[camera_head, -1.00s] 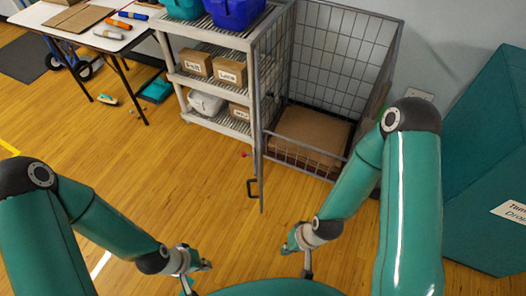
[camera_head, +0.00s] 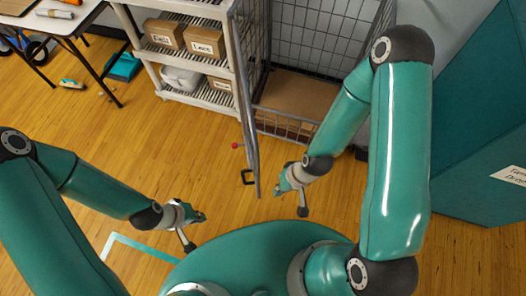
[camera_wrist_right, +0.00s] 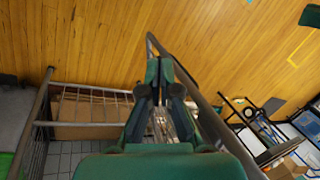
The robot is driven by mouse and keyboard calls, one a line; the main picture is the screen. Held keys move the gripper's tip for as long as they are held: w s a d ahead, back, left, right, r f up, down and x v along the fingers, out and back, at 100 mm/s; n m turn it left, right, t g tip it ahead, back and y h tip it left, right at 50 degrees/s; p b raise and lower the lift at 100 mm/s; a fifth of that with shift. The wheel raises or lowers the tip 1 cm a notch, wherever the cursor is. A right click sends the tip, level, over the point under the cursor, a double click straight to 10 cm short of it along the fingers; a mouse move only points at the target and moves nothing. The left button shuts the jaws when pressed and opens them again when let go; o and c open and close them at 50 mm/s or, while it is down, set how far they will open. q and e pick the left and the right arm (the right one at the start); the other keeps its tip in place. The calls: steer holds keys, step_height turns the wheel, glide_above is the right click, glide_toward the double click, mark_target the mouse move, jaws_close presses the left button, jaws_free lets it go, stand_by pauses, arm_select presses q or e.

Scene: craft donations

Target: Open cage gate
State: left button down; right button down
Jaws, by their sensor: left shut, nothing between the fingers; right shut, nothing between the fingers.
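The cage (camera_head: 322,50) is a grey wire-mesh frame at the top centre. Its gate (camera_head: 243,90) stands swung out from the front, seen nearly edge-on, with a black handle (camera_head: 247,177) near its outer end. My right gripper (camera_head: 279,188) is shut and empty, just right of the gate's outer end; I cannot tell whether it touches. In the right wrist view the shut fingers (camera_wrist_right: 160,65) are in front of the gate's frame (camera_wrist_right: 205,108). My left gripper (camera_head: 202,217) is shut and empty over the floor, left of and nearer than the gate.
A shelf unit (camera_head: 149,73) with labelled boxes stands left of the cage. Brown cardboard (camera_head: 296,95) lies inside the cage behind a low front rail. A teal donation bin (camera_head: 470,130) stands at right. A small red knob (camera_head: 235,146) shows beside the gate.

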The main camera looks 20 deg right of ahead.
steer(key=w+d+r+n+b, duration=0.3)
steer(key=w+r+n+b, duration=0.1)
steer(key=r+n, duration=0.45)
steer(key=w+d+r+n+b, duration=0.3)
steer(key=r+n+b, duration=0.1)
steer(key=r+n, duration=0.4)
steer(key=w+a+f+n, duration=0.1)
steer(key=a+f, duration=0.7)
steer(key=f, duration=0.1)
steer(key=shift+f, duration=0.3)
